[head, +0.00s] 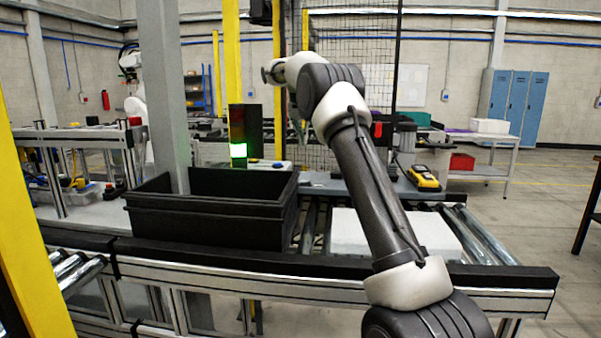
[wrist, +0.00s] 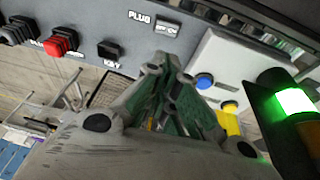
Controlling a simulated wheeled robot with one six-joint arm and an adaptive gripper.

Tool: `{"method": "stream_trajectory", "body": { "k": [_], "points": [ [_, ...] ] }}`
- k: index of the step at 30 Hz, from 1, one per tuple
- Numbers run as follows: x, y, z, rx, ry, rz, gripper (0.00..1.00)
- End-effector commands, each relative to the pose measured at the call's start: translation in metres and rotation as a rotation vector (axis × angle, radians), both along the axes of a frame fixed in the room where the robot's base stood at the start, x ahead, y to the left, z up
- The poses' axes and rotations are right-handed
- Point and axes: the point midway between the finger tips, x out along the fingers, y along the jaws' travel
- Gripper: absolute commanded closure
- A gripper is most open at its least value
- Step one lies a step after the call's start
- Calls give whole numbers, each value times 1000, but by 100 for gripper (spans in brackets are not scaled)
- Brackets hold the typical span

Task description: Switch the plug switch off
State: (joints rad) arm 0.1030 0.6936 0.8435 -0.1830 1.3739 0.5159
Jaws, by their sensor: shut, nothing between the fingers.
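The plug switch (wrist: 167,29) is a small light rocker beside the printed word PLUG on a grey panel (wrist: 215,45), at the top of the wrist view. My gripper (wrist: 162,68) is shut and empty, its green-grey fingers pointing up toward the panel. The fingertips appear just below the plug switch in the picture; I cannot tell whether they touch the panel. The switch's on or off position is too small to read. In the head view my arm hides most of the gripper and the switch is not discernible.
A black KEY switch (wrist: 108,50) and a red switch (wrist: 60,42) sit left of the plug switch. A white box with a blue button (wrist: 204,80) and a lit green lamp (wrist: 296,100) are at right. A black crate (head: 210,220) stands on the rollers.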

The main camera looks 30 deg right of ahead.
Motion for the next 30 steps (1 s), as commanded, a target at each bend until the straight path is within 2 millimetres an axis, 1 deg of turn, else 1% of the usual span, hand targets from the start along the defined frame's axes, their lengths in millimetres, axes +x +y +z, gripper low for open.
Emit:
{"method": "stream_trajectory", "body": {
  "k": [7, 11, 14, 18, 24, 30],
  "points": [
    [0, -1, -3, 0, 1, 1, 100],
    [3, -3, -15, 1, 3, 1, 100],
    [6, -6, -31, 1, 3, 1, 100],
    [12, -13, -61, 0, 5, 2, 100],
    [21, -21, -100, 0, 4, 1, 100],
    [18, -24, -127, 1, 2, 2, 100]
  ]
}}
